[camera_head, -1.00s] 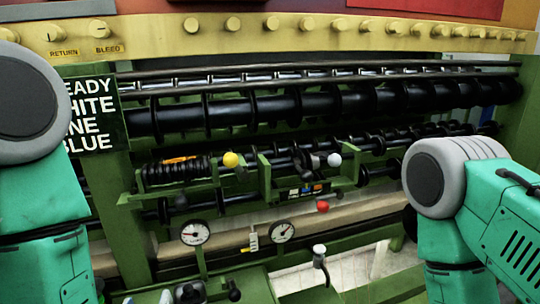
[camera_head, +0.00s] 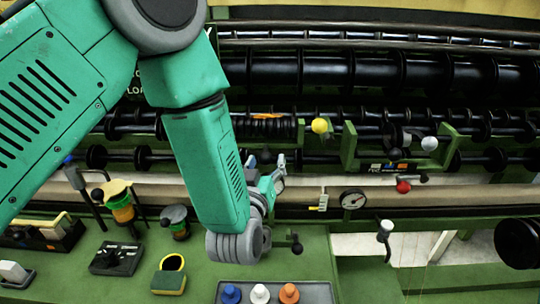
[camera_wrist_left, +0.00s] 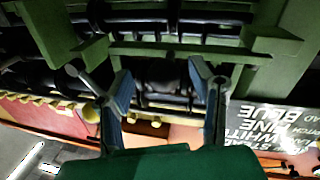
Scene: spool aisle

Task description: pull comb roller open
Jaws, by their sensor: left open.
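The green machine carries long dark rollers with discs (camera_head: 290,72). I cannot tell which is the comb roller. Below them are a yellow ball knob (camera_head: 320,125), a white ball knob (camera_head: 429,143) and a red knob (camera_head: 403,187). My left gripper (camera_head: 275,175) is in front of the lower rollers, left of and below the yellow knob. In the left wrist view, my left gripper (camera_wrist_left: 165,88) has its fingers spread, with nothing held between them. My right gripper is out of view.
A round gauge (camera_head: 353,200) sits low on the machine. On the green ledge are a tray (camera_head: 320,292) with blue, white and orange pieces, a yellow-green block (camera_head: 169,282) and a black switch box (camera_head: 116,258). A lever with a pale knob (camera_head: 386,228) stands to the right.

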